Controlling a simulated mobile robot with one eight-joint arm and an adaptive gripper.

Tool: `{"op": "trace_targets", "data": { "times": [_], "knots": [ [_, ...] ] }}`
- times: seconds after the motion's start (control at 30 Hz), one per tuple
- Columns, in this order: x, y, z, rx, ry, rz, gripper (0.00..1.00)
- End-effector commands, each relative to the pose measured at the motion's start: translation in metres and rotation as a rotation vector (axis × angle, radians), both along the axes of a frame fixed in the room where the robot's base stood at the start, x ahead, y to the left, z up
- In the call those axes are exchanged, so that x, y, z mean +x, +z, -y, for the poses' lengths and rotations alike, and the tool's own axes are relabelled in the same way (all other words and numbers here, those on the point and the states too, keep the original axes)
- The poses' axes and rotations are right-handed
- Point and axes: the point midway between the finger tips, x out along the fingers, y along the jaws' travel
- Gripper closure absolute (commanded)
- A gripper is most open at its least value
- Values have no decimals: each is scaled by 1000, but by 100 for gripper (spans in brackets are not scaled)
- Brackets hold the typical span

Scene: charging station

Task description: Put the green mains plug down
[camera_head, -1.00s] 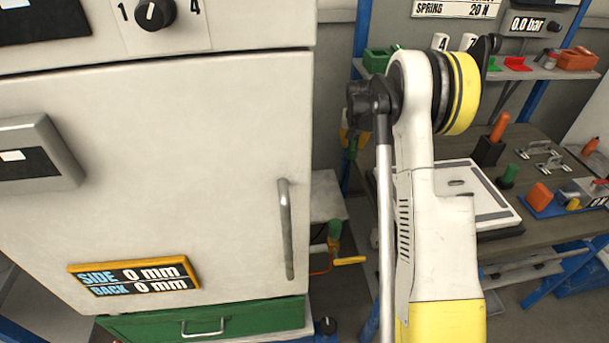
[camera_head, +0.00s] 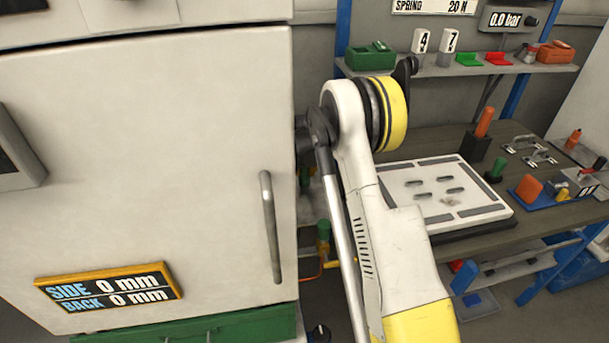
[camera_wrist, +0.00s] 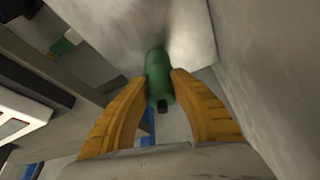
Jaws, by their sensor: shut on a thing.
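The green mains plug (camera_wrist: 157,72) is a short green cylinder with a dark end, seen in the wrist view between my yellow fingers. My gripper (camera_wrist: 160,84) is shut on it, one finger on each side. The plug is close to a pale grey surface in that view; I cannot tell whether they touch. In the head view my arm and the cabinet edge hide most of my gripper and the plug.
A large white cabinet (camera_head: 150,150) with a handle (camera_head: 271,228) stands left of my arm. A green-topped fitting with an orange cable (camera_head: 323,232) is beside it, low down. A workbench (camera_head: 425,145) on the right carries a white slotted plate (camera_head: 440,188) and several tools.

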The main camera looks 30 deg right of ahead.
Motion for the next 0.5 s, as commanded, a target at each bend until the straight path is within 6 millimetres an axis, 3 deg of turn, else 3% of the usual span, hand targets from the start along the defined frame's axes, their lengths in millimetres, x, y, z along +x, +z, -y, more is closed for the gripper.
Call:
{"op": "trace_targets", "data": {
  "times": [0.37,0.4,0.43,0.5],
  "knots": [
    [0,-6,0,0,0,0,100],
    [0,-5,0,0,0,0,61],
    [0,-5,0,0,0,0,54],
    [0,-5,0,0,0,0,54]
  ]
}}
